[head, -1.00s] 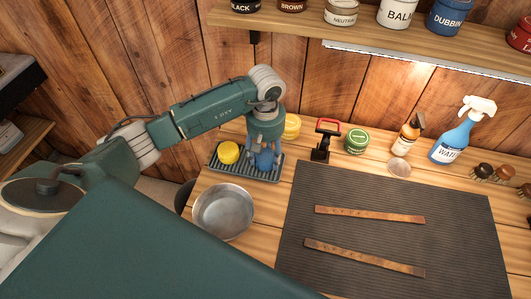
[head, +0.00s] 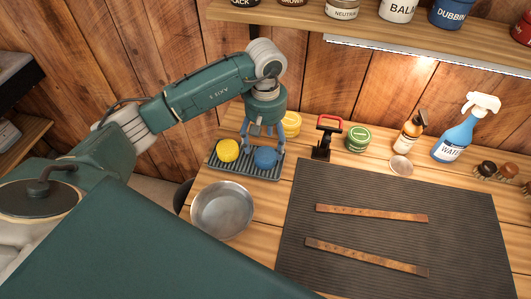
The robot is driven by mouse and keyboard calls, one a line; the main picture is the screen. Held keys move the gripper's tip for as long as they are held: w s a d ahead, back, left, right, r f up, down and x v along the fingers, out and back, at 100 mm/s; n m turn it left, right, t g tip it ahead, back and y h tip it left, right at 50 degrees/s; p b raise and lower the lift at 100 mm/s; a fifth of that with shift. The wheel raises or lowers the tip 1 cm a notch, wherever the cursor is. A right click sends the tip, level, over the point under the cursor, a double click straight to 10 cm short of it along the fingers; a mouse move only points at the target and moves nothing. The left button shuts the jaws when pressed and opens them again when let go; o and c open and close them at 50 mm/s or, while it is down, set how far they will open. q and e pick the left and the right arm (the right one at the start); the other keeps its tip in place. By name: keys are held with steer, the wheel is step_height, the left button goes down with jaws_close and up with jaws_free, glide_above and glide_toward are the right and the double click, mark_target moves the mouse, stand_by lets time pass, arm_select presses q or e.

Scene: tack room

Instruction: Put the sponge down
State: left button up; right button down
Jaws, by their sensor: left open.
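A round blue sponge (head: 265,158) lies in the right part of a dark ribbed tray (head: 247,172) on the wooden bench. A round yellow sponge (head: 228,150) lies beside it in the left part of the tray. My left gripper (head: 262,146) is open, pointing down, with its fingers spread on either side of the blue sponge. I cannot tell whether a finger still touches the sponge. My right gripper is not in view.
A metal bowl (head: 222,210) stands in front of the tray. A yellow tin (head: 291,124) is close behind it. A red-handled tool (head: 325,136) and a green tin (head: 357,139) stand to the right. A dark mat (head: 390,245) holds two leather straps.

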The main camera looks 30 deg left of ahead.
mark_target(266, 154)
arm_select(q)
step_height(266, 154, up, 7)
steer(key=b, duration=0.2)
steer(key=shift+r, duration=0.15)
steer(key=shift+c, duration=0.3)
jaws_close()
stand_by(0.8)
